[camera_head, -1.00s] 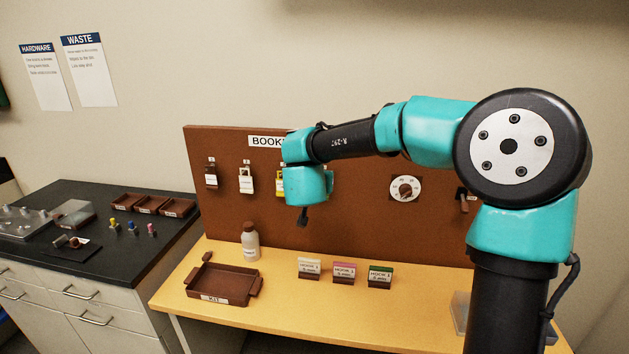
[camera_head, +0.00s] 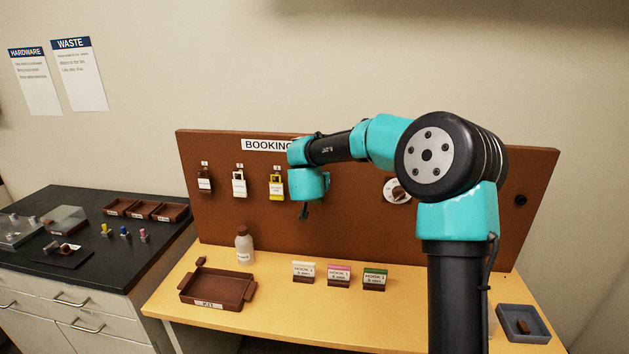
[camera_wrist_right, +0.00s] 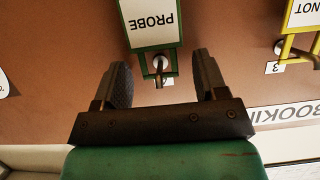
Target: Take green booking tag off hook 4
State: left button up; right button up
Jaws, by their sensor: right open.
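The green-framed tag (camera_wrist_right: 153,47), with a white face reading PROBE, hangs from a metal hook and appears upside down in the right wrist view. My right gripper (camera_wrist_right: 160,66) is open, with one finger on each side of the hook and the tag's narrow green loop. The fingers look apart from the tag. In the head view my right gripper (camera_head: 304,211) is in front of the board, and my arm hides the green tag there. My left gripper is not in view.
The brown booking board (camera_head: 350,225) also carries a yellow tag (camera_head: 277,187), a white tag (camera_head: 239,186) and a dark tag (camera_head: 205,182). A bottle (camera_head: 244,245), kit tray (camera_head: 218,290) and small label stands (camera_head: 339,275) are on the yellow bench below.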

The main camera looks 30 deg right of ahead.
jog(key=shift+c, duration=0.4)
grip_shut()
dwell(0.4)
jog(key=shift+r, duration=0.5)
jog(key=shift+s+a, duration=0.1)
dwell(0.4)
jog(key=s+a, duration=0.5)
jog(key=s, duration=0.1)
dwell(1.2)
